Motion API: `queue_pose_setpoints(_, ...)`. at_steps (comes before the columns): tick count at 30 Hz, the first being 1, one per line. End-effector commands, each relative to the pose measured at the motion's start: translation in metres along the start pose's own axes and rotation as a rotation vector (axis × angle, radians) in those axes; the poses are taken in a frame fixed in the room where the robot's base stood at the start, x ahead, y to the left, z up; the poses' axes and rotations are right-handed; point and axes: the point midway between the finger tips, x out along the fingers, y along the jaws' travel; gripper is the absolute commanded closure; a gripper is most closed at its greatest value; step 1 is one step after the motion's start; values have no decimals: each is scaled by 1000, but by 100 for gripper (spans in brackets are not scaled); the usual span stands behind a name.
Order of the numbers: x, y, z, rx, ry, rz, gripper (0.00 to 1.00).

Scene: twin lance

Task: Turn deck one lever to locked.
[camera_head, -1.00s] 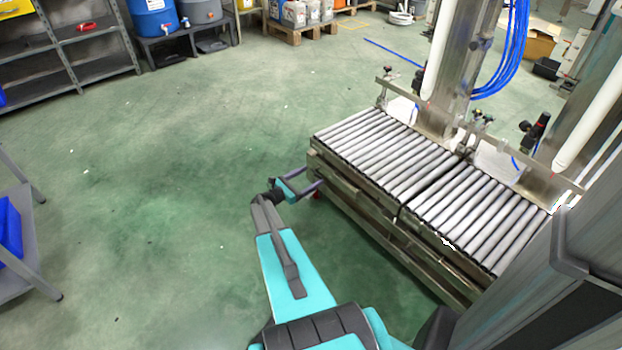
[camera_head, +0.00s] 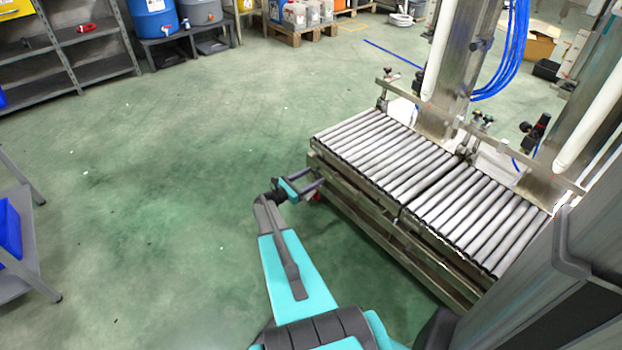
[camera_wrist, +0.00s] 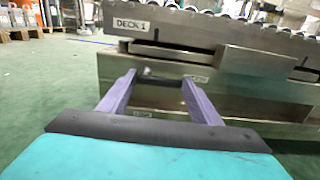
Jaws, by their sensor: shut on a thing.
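The deck one roller table (camera_head: 355,150) carries a "DECK 1" label (camera_wrist: 130,24) on its front edge in the wrist view. My gripper (camera_head: 317,178) is at the table's near left corner, level with the frame below the rollers. In the wrist view, my gripper's two purple fingers (camera_wrist: 158,76) reach forward to the metal front, shut on a small dark part (camera_wrist: 150,72) between their tips. This part is where the lever is held, but it is mostly hidden, and its angle cannot be told. A small red spot shows just below the fingers in the head view.
A second roller section (camera_head: 475,215) adjoins on the right. Steel columns and blue hoses (camera_head: 515,50) stand behind. Grey shelving (camera_head: 75,50) is at the far left, and a cart with a blue bin (camera_head: 8,225) at the left edge. The green floor on the left is clear.

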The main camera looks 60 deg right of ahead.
Motion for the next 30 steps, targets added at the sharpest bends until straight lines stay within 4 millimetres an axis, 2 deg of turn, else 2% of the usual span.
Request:
queue_pose_setpoints(11, -1, 0, -6, 150, 1, 2, 65)
queue_pose_setpoints(30, -1, 5, -22, 724, 2, 2, 65)
